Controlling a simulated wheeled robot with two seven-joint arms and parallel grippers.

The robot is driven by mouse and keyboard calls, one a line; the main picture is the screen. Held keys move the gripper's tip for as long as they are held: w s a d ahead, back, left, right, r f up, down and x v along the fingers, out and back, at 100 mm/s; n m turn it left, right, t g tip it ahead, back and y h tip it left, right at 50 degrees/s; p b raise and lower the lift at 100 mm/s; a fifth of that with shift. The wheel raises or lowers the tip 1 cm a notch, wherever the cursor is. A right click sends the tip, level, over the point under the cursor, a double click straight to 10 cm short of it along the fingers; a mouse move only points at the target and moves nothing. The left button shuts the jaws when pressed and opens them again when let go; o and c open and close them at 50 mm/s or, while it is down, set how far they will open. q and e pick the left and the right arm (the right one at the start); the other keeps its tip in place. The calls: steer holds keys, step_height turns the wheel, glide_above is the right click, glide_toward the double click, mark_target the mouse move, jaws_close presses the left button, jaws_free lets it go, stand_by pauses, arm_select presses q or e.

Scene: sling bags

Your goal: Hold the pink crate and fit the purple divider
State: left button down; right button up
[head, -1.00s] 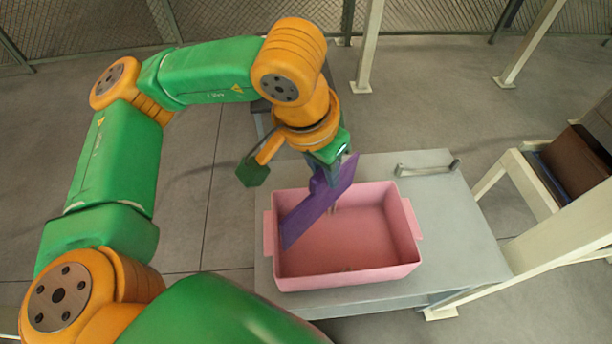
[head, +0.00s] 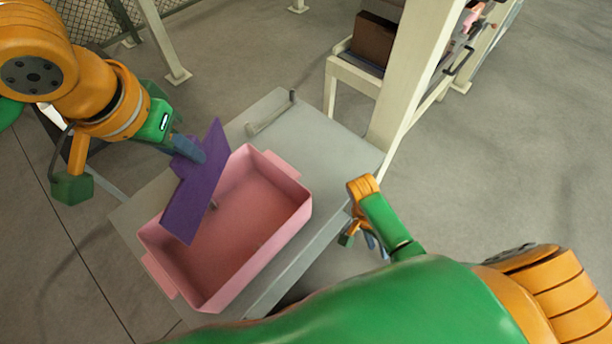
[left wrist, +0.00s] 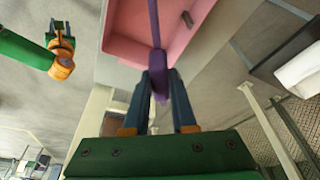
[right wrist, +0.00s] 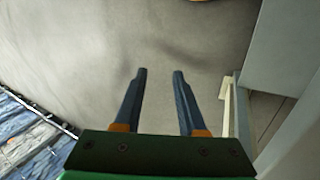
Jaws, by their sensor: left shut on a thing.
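The pink crate (head: 255,240) stands on the grey table, open at the top. My left gripper (head: 198,148) is shut on the purple divider (head: 205,185), which is tilted above the crate's far left side. The divider's lower edge overlaps the crate opening in the head view; whether it touches the crate I cannot tell. The left wrist view shows the divider (left wrist: 163,85) between the fingers, with the crate (left wrist: 190,35) beyond. My right gripper (head: 372,243) is beside the table's right side, apart from the crate. Its fingers are open and empty in the right wrist view (right wrist: 160,73).
The grey table (head: 325,150) has a metal handle (head: 270,116) at its far edge. A cream post (head: 415,80) and a rack with brown boxes (head: 375,38) stand beyond the right gripper. Floor at the right is clear.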

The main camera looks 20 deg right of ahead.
arm_select(q)
steer(key=shift+s, duration=0.1)
arm_select(e)
steer(key=w+a+r+n+t+y, duration=0.1)
steer(key=w+a+r+n+t, duration=0.1)
steer(key=w+a+r+n, duration=0.4)
steer(key=w+a+r+n+t+y, duration=0.2)
steer(key=w+r+n+t, duration=0.1)
steer(key=w+r, duration=0.45)
steer(key=w+a+r+n+t+y, duration=0.1)
steer(key=w+a+r+n+t, duration=0.1)
steer(key=w+a+r+n, duration=0.35)
steer(key=n+g+h, duration=0.1)
steer(key=n+g, duration=0.1)
steer(key=n, duration=0.3)
glide_above(308, 204)
steer(key=w, duration=0.3)
steer(key=shift+s+d+f, duration=0.15)
steer(key=shift+d+f, duration=0.2)
steer(key=shift+f, duration=0.15)
steer(key=f, duration=1.1)
steer(key=shift+s, duration=0.2)
steer(key=shift+f, duration=0.6)
jaws_close()
